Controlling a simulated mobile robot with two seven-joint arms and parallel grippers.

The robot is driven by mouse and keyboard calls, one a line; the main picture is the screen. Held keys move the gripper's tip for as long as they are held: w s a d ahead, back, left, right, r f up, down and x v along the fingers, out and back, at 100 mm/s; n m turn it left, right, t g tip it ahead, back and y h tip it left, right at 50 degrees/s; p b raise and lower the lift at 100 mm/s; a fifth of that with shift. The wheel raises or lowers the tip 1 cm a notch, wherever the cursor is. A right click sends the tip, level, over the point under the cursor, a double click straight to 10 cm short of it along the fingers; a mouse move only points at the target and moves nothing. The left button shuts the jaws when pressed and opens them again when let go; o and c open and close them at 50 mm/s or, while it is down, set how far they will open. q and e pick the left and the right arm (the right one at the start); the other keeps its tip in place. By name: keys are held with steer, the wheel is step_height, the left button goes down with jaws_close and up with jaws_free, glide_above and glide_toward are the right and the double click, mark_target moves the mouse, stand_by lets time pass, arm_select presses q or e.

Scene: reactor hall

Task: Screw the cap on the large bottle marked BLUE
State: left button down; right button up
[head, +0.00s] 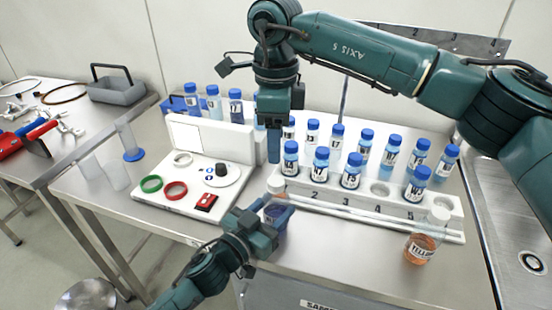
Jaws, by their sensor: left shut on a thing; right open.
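The large bottle with dark blue liquid (280,219) stands at the front edge of the bench, left of the rack's front. Its label is mostly hidden, so I cannot read it. A pale top (277,187) shows at its neck; I cannot tell whether this is a cap or the bare neck. My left gripper (268,212) is shut on this bottle from the left. My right gripper (274,158) is open and points down, behind and above the bottle top in the picture. I see no loose cap for certain.
A white rack (330,205) holds several small blue-capped vials. A large bottle of orange liquid (420,246) stands at the front right. A white device (172,208) with a green ring (151,184) and a red ring (175,191) stands left. A sink (525,235) lies right.

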steer(key=shift+r, duration=1.45)
arm_select(q)
steer(key=c, duration=0.6)
jaws_free()
steer(key=b+v, duration=0.2)
steer(key=v, duration=1.1)
arm_select(e)
steer(key=shift+f, duration=1)
arm_select(q)
steer(key=shift+s+a, duration=0.1)
